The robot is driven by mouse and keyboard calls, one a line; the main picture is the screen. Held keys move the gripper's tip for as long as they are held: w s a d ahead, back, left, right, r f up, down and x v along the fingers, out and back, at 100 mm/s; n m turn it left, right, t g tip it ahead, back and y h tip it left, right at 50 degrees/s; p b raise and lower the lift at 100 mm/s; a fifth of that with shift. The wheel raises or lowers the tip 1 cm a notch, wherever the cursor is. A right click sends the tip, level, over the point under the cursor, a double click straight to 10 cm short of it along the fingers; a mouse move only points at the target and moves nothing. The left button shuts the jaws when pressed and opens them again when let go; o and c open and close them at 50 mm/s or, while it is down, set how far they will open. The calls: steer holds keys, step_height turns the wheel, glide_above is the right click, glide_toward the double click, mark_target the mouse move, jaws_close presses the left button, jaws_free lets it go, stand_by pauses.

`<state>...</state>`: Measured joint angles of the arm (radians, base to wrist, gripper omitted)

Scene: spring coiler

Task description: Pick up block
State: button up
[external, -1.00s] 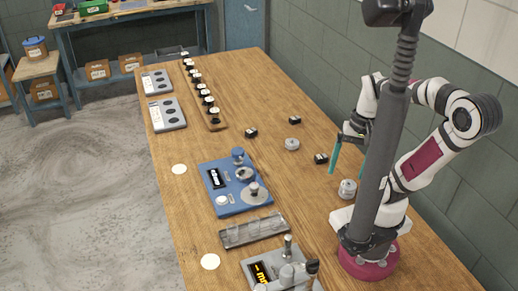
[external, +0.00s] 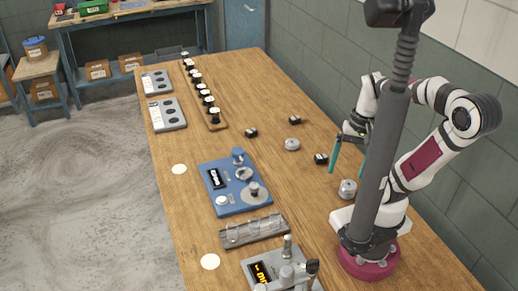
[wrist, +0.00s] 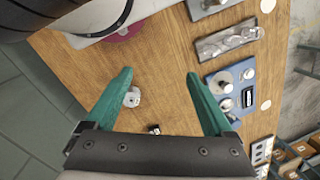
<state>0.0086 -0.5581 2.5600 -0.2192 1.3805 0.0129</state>
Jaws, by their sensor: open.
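Several small black blocks with pale tops lie on the wooden bench in the external view: one block (external: 321,158) close to my gripper, one (external: 251,132) nearer the middle, and one (external: 295,119) farther back. My gripper (external: 348,165) has two teal fingers, spread apart and empty, pointing down above the bench beside the nearest block. In the wrist view my gripper (wrist: 160,76) is open with bare bench between the fingertips. A small dark block (wrist: 154,129) shows there between the fingers, near the palm and partly hidden by it.
Round metal pieces stand on the bench, one (external: 292,145) behind the nearest block and one (external: 348,189) by my base. A blue fixture (external: 225,198), a clear-topped tray (external: 255,231) and a grey device (external: 262,258) occupy the front left. A wooden rack (external: 217,126) holds several black-and-white pieces.

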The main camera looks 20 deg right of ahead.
steer(key=shift+c, duration=0.4)
steer(key=shift+c, duration=0.5)
